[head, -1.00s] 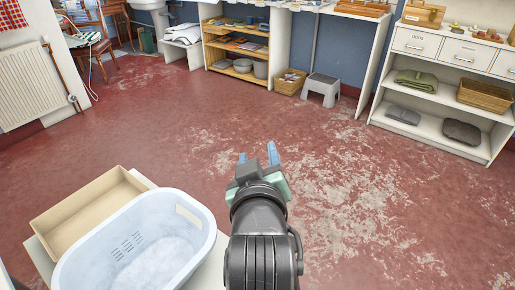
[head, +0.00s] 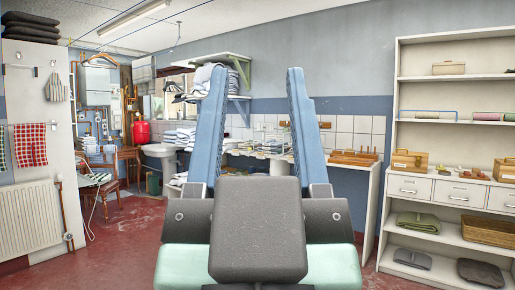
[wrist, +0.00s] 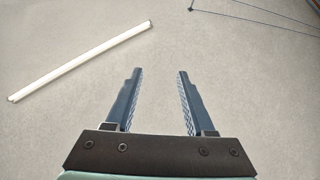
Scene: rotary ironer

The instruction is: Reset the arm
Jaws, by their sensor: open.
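My gripper (head: 250,125) stands upright, large and close in the middle of the head view. Its two blue fingers are apart, with nothing between them. In the wrist view my gripper (wrist: 157,85) is also open and empty, facing the grey ceiling. A white tube light (wrist: 82,60) shows on the ceiling left of the fingers. My arm below the gripper is hidden behind the gripper in the head view.
A white shelf unit (head: 398,185) with drawers, boxes and folded cloths stands at the right. A radiator (head: 28,218) is on the left wall. A sink (head: 163,152) and a worktop with folded linen stand at the back. Red floor (head: 118,235) is clear at left.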

